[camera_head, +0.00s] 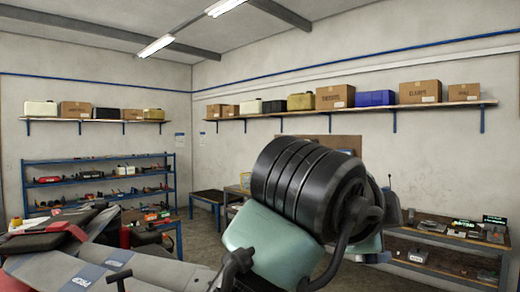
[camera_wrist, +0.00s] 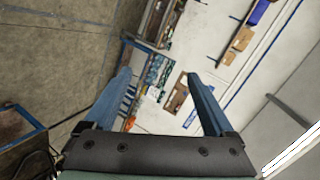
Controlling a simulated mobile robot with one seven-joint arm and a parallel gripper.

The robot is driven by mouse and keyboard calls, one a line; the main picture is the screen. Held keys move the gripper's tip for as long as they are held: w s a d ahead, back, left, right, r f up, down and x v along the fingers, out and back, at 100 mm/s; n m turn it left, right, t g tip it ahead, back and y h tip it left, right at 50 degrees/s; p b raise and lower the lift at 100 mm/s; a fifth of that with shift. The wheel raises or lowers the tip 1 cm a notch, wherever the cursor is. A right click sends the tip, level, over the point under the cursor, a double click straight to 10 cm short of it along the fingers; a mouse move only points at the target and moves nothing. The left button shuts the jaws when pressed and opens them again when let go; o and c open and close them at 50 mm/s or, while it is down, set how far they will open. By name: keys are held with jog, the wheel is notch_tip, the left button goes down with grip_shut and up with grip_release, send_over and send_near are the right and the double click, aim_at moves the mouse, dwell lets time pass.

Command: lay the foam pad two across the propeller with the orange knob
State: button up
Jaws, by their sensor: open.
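My gripper (camera_wrist: 157,74) shows in the wrist view with its two blue fingers wide apart and nothing between them. It faces out into the room, towards the shelves and wall, away from any propeller I can make out. In the head view, grey panels with blue labels (camera_head: 88,278) spread across the lower left, with dark and red parts behind; I cannot tell whether they belong to the drone. I cannot pick out foam pad two, the orange knob or its propeller in either view. Large black and teal parts block the head view's lower middle.
A blue rack (camera_head: 98,180) with tools stands at the back left. A low bench (camera_head: 445,262) with several devices is at the right. Wall shelves (camera_head: 350,108) carry boxes and cases. The wrist view shows bare floor (camera_wrist: 55,60) at its left.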

jog(key=s+a+r+n+t+h, duration=0.35)
jog(key=s+r+n+t, duration=0.25)
jog(key=r+n+t, duration=0.4)
jog(key=s+a+r+n+t+y, duration=0.2)
jog(key=s+a+n+t+y, duration=0.4)
jog(key=s+a+n+y, duration=0.3)
jog(key=a+n+y, duration=0.2)
jog(key=a+n, duration=0.1)
jog(key=a, duration=0.1)
jog(key=shift+s+r+n+t, duration=0.2)
jog(key=shift+s+n+t, duration=0.1)
jog(key=shift+t, duration=0.1)
jog(key=shift+w+d+y, duration=0.1)
jog(key=shift+y, duration=0.15)
notch_tip(320, 180, down, 9)
jog(key=b, duration=0.8)
jog(key=shift+r, duration=0.2)
